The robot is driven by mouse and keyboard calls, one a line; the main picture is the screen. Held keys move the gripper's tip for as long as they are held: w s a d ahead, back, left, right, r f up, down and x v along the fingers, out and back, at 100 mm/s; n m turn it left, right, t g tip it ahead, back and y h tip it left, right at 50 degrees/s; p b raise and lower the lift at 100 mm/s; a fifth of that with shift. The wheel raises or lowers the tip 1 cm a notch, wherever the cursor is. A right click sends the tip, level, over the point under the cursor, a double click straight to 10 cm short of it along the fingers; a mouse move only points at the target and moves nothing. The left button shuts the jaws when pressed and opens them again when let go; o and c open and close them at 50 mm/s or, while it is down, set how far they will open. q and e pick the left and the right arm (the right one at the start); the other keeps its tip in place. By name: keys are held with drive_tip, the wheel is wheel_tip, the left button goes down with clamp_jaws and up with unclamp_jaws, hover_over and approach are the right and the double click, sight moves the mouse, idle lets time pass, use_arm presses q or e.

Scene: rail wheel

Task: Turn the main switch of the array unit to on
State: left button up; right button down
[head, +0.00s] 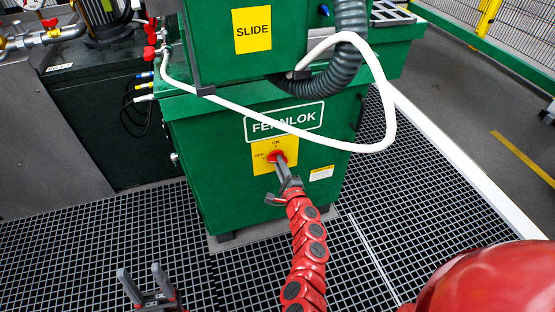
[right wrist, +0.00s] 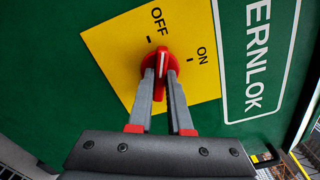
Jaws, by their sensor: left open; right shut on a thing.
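A red rotary switch (right wrist: 162,62) with a white pointer line sits on a yellow plate (right wrist: 115,52) marked OFF and ON. The plate also shows in the head view (head: 259,163), on a green cabinet (head: 200,150) labelled FERNLOK. The white line points between the OFF and ON marks, seemingly nearer OFF. My right gripper (right wrist: 160,78) is shut on the switch, one finger on each side; it shows in the head view too (head: 281,168). My left gripper (head: 140,268) is open and empty, low at the left, away from the cabinet.
A white hose (head: 392,110) loops in front of the cabinet above the switch, and a dark corrugated hose (head: 345,65) hangs above. A yellow SLIDE sign (head: 253,31) is on the upper green part. Dark grating (head: 100,245) covers the floor. A dark machine (head: 90,120) stands left.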

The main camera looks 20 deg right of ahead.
drive_tip(key=shift+m+p, duration=0.55)
drive_tip(key=shift+m, duration=1.65)
drive_tip(key=m+p, duration=0.1)
drive_tip(key=m, duration=0.3)
drive_tip(key=shift+m+p, duration=0.3)
drive_tip(key=shift+p, duration=0.05)
